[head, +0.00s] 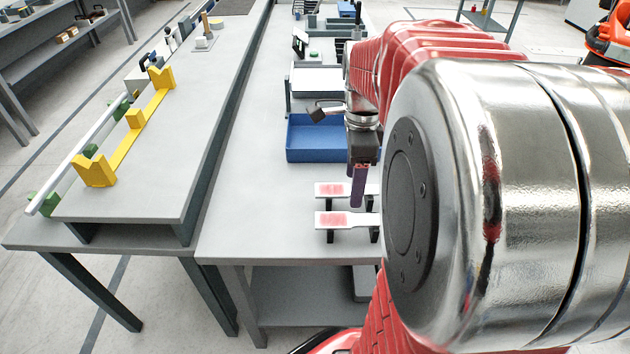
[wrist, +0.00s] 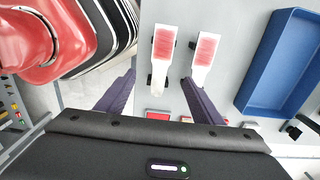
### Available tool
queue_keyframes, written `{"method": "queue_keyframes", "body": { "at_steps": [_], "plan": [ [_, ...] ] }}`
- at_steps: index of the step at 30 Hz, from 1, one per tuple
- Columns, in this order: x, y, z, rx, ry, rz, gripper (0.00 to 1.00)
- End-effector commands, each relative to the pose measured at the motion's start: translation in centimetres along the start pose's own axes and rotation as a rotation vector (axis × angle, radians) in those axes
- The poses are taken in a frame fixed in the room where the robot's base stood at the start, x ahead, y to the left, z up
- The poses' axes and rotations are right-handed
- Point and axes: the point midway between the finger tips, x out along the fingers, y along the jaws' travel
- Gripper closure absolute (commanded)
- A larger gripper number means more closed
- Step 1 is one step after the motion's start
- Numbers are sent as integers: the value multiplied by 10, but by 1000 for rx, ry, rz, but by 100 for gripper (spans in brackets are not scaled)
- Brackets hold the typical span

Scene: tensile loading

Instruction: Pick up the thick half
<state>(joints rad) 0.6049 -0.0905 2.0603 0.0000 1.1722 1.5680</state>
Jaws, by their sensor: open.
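Two pale flat pieces with a reddish patch lie on dark supports on the bench: a near piece (head: 345,220) and a far piece (head: 330,190). I cannot tell which is the thick half. In the wrist view, the near piece (wrist: 164,45) is on the left and the far piece (wrist: 206,48) on the right. My gripper (wrist: 158,78) is open and empty. Its purple fingers appear on either side of the near piece's lower end. In the head view my gripper (head: 358,187) hangs by the far piece, and my arm hides the right ends of both.
A blue bin (head: 318,138) stands just beyond the pieces; it is at the right in the wrist view (wrist: 283,65). Small red items (wrist: 158,116) show near my gripper's body. A yellow bracket (head: 125,145) stands on the left bench. The bench left of the pieces is clear.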

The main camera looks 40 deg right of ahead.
Motion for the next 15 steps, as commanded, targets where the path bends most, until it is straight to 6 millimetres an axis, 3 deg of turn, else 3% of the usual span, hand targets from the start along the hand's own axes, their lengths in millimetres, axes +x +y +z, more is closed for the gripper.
{"method": "queue_keyframes", "body": {
  "at_steps": [9,15],
  "plan": [
    [49,0,0,-1,0,3,39],
    [62,0,0,-2,0,1,39]
  ]
}}
